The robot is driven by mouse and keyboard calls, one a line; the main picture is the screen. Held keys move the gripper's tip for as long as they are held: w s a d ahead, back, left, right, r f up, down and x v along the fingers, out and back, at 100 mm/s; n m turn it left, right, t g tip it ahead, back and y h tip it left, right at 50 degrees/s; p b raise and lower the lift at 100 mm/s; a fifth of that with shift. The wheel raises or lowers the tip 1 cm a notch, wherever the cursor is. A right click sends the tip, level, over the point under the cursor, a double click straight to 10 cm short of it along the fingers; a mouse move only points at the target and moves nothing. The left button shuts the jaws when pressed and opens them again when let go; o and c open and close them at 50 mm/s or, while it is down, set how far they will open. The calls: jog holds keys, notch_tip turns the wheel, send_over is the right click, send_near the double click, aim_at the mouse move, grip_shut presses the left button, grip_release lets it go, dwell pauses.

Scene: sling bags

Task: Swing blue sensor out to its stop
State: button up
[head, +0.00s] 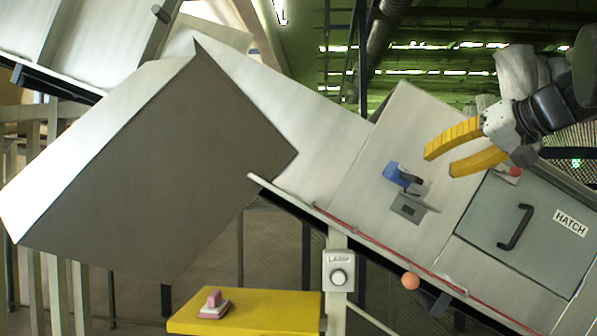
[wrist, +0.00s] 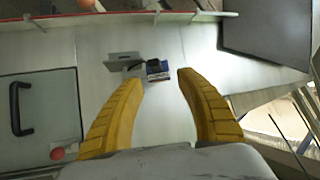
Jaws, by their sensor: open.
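The blue sensor (head: 396,174) is a small blue block on a dark bracket, mounted on the sloping pale metal panel left of the hatch. A grey plate with a dark square (head: 408,208) stands just below it. In the wrist view the blue sensor (wrist: 157,70) lies ahead, between the lines of the two fingers, with its dark arm beside it. My gripper (head: 437,160) has yellow fingers, open and empty, to the upper right of the sensor and apart from it. It also shows in the wrist view (wrist: 157,78).
A grey hatch (head: 550,225) with a black handle (head: 515,227) is right of the sensor. A red knob (head: 510,171) sits near its top. A large grey box-shaped cover (head: 190,150) fills the left. A lamp switch (head: 339,272) and yellow table (head: 250,312) stand below.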

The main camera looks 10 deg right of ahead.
aim_at(414, 176)
jog(key=x, duration=0.5)
jog(key=d+p+x, duration=0.1)
jog(key=x, duration=0.2)
jog(key=shift+w, duration=0.3)
jog(key=shift+w+f, duration=0.3)
jog(key=shift+w, duration=0.2)
jog(key=shift+w+a, duration=0.2)
jog(key=shift+s, duration=0.1)
grip_shut()
